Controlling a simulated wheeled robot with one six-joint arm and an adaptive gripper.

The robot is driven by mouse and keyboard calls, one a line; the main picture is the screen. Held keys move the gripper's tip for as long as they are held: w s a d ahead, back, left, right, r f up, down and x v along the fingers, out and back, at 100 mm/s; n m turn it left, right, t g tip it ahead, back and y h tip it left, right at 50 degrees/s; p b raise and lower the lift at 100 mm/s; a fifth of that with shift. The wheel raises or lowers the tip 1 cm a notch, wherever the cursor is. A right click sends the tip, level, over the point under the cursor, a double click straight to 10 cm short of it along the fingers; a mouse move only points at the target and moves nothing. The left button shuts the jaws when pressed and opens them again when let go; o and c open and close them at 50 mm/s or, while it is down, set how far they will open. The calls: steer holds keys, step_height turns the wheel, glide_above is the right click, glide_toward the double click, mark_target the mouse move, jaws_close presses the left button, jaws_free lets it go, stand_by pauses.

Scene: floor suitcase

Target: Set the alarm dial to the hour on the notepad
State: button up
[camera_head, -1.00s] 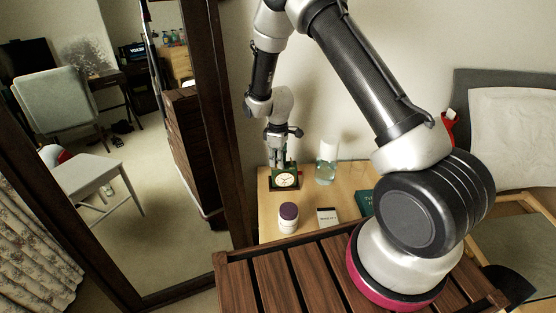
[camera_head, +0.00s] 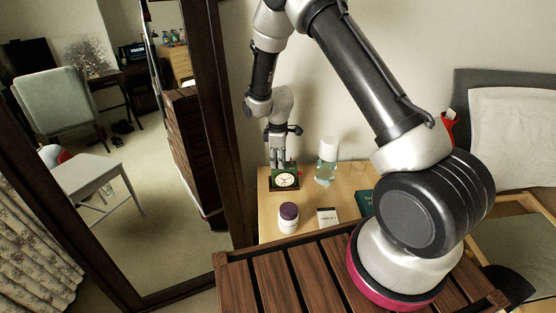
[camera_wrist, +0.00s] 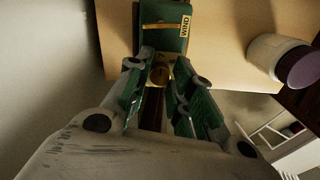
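A small dark green alarm clock (camera_head: 285,181) stands at the back left of the nightstand, its cream face toward the body camera. The hands are too small to read surely. In the wrist view its green back (camera_wrist: 150,42) carries a "WIND" label and a round brass knob (camera_wrist: 160,74). My gripper (camera_wrist: 161,62) reaches down behind the clock, one finger on each side of this knob; whether they touch it is unclear. The gripper also shows in the body view (camera_head: 279,160). A white notepad (camera_head: 327,217) lies at the front of the nightstand; its writing is too small to read.
The wooden nightstand (camera_head: 267,222) also holds a purple-lidded jar (camera_head: 288,218), a clear bottle with a white cap (camera_head: 326,163) and a dark green book (camera_head: 365,202). A slatted wooden bench (camera_head: 265,286) is in front. A dark-framed mirror (camera_head: 212,120) stands left.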

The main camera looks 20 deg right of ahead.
steer(key=shift+o, duration=1.1)
step_height(320, 180, up, 12)
